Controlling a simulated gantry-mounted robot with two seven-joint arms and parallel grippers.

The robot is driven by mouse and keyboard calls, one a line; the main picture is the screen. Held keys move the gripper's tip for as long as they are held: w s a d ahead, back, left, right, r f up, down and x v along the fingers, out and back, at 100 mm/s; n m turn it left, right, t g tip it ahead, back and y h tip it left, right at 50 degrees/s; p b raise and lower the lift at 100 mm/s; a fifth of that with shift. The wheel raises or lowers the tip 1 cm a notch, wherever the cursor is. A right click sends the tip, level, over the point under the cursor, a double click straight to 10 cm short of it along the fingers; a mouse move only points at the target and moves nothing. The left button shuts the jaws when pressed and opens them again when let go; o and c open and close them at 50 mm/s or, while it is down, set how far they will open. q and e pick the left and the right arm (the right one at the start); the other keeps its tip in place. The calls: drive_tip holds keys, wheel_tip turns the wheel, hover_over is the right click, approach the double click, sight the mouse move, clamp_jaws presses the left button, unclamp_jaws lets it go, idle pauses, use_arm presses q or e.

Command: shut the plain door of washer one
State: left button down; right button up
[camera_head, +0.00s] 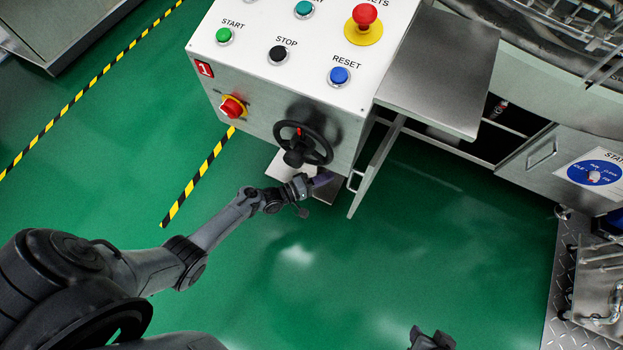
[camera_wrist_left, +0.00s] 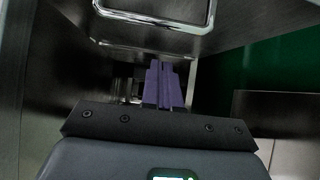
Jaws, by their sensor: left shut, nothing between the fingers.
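The plain door (camera_head: 378,168) is a bare metal panel. It stands open, swung out from the cabinet just right of the control box marked 1, and shows almost edge-on in the head view. Its bar handle (camera_head: 352,181) is on the left face. My left gripper (camera_head: 322,180) is below the black handwheel, just left of that handle. In the left wrist view its purple fingers (camera_wrist_left: 164,86) are together and empty, with a chrome handle (camera_wrist_left: 155,22) just beyond them. Contact cannot be told. A dark part of my right arm (camera_head: 431,341) shows at the bottom edge, its fingers not clear.
The control box (camera_head: 270,75) carries buttons, a red switch (camera_head: 233,107) and the handwheel (camera_head: 303,144) above my left gripper. A second door with a blue round sign (camera_head: 595,172) stands to the right. The green floor (camera_head: 440,250) in front is clear.

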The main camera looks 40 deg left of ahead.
use_arm(q)
drive_tip(key=d, duration=0.2)
drive_tip(key=w+d+b, duration=0.1)
drive_tip(key=d, duration=0.1)
drive_tip(key=shift+w, duration=0.1)
drive_tip(key=shift+a, duration=0.1)
idle(0.3)
